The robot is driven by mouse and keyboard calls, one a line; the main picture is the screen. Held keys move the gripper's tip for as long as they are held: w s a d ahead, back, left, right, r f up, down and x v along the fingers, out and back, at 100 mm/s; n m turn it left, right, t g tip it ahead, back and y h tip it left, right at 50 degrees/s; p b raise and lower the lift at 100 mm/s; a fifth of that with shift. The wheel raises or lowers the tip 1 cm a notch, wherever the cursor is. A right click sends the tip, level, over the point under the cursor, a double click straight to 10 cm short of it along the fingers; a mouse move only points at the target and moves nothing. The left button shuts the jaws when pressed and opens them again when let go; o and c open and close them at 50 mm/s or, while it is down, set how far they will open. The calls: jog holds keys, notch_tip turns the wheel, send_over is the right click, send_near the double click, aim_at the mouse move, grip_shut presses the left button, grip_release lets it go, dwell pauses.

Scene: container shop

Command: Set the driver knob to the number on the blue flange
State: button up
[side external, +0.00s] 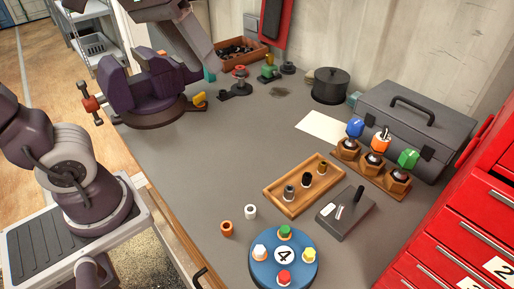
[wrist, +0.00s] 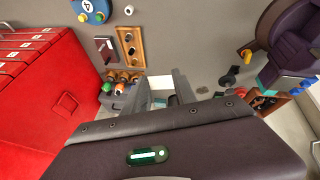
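The blue flange (side external: 262,277) is a round disc at the front of the bench, with a black 4 on a white spot and several coloured caps around it. Its edge also shows at the top of the wrist view (wrist: 80,7). Drivers with blue (side external: 354,127), orange (side external: 380,143) and green (side external: 408,158) tops stand in a wooden rack. A grey device (side external: 343,221) with a black lever and white label lies before them. I cannot tell which part is the driver knob. My gripper (wrist: 166,88) appears open and empty, high above the bench, away from the flange.
A wooden tray (side external: 271,199) holds several small dark pieces. A grey toolbox (side external: 420,122), black pot (side external: 331,85) and red drawers (side external: 470,235) bound the right side. A purple vise (side external: 150,88) stands at the left.

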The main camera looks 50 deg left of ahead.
jog(key=shift+o, duration=1)
jog(key=s+f+m+y, duration=0.1)
jog(key=s+f+m, duration=0.1)
jog(key=s+f, duration=0.5)
jog(key=shift+s+a+m+t+y, duration=0.2)
jog(key=shift+s+m+t+y, duration=0.15)
jog(key=shift+s, duration=0.35)
jog(key=w+d+r+n+t+h, duration=0.25)
jog(key=w+d+r, duration=0.45)
jog(key=w, duration=0.4)
jog(key=w+d+r+n+t+h, duration=0.1)
jog(key=w+d+r+n+t, duration=0.25)
jog(key=w+d+r, duration=0.45)
jog(key=w+d+r+n+t+h, duration=0.2)
jog(key=w+d+r+n+t, duration=0.15)
jog(key=w+r, duration=0.75)
jog(key=w+a+f+n+g+y, duration=0.1)
jog(key=w+f+n+y, duration=0.1)
jog(key=w+f+n, duration=0.5)
jog(key=n+g, duration=0.8)
jog(key=g, duration=0.4)
send_near(385, 128)
notch_tip(385, 128, down, 2)
jog(key=shift+h, duration=0.3)
jog(key=x, duration=0.6)
jog(key=shift+w+d+f, duration=0.2)
jog(key=shift+w+f, duration=0.05)
jog(key=shift+c, duration=0.4)
grip_shut()
